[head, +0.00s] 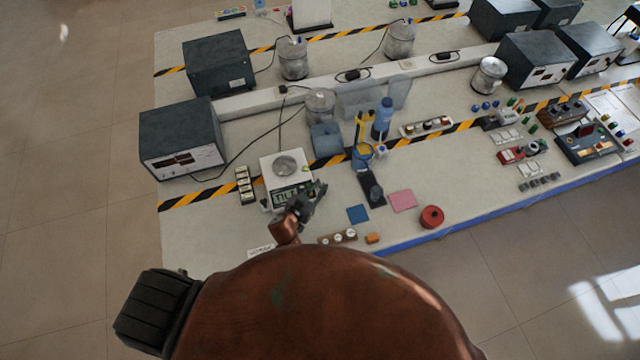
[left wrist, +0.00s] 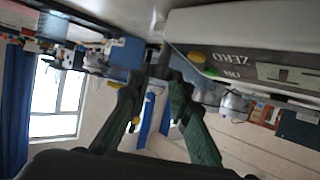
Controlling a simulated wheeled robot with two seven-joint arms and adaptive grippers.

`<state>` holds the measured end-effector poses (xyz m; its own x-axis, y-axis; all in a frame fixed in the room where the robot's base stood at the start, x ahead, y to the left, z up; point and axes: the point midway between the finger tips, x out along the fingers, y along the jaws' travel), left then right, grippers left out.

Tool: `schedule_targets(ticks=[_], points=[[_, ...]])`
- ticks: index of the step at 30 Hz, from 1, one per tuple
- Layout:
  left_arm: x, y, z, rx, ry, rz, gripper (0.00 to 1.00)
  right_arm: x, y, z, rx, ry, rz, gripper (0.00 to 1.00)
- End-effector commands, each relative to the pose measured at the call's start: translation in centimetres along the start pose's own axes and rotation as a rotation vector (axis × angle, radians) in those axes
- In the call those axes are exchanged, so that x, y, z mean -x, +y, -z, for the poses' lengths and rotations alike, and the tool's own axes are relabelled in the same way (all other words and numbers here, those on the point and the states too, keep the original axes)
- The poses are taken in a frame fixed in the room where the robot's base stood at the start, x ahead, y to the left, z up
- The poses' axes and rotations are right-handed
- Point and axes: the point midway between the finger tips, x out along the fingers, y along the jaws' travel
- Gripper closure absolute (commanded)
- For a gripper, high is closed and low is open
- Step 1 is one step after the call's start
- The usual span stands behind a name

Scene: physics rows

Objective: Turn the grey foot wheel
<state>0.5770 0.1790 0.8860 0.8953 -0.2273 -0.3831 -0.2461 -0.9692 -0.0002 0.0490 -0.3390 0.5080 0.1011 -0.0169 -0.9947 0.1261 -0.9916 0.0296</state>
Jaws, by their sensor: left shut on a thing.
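A white balance (head: 268,168) with a round grey pan (head: 285,166) and a dark front panel stands near the table's front edge. My left gripper (head: 308,203) is at its front right corner. There, the fingertips of the left gripper (left wrist: 162,78) close on a small dark-grey part beside the balance's corner, which looks like the grey foot wheel (left wrist: 165,57). The fingers hide most of it. My right gripper is not in view.
Small battery-like blocks (head: 244,185) stand left of the balance. A dark stand (head: 371,188), a blue pad (head: 357,214), a pink pad (head: 403,201) and a red roll (head: 432,217) lie to its right. A brown block with white knobs (head: 338,237) is near the front edge.

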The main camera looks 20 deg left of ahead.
Motion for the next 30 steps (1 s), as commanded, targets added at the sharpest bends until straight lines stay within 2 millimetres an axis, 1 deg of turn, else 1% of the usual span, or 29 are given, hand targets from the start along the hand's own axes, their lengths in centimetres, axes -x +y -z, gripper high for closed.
schedule_targets(ticks=[1,7,12,18,30], points=[[0.2,-0.3,0.5,-0.022,-0.004,-0.038,1.00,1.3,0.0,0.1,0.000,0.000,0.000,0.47],[0.1,-0.6,0.3,-0.084,-0.003,-0.183,1.00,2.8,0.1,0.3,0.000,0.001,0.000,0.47],[-0.1,-0.8,0.1,-0.124,-0.002,-0.285,1.00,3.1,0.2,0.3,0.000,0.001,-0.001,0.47],[-0.2,-0.9,0.0,-0.155,-0.002,-0.366,1.00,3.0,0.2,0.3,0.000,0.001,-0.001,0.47],[-0.2,-0.8,0.0,-0.171,-0.001,-0.411,1.00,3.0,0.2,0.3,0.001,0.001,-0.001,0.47]])
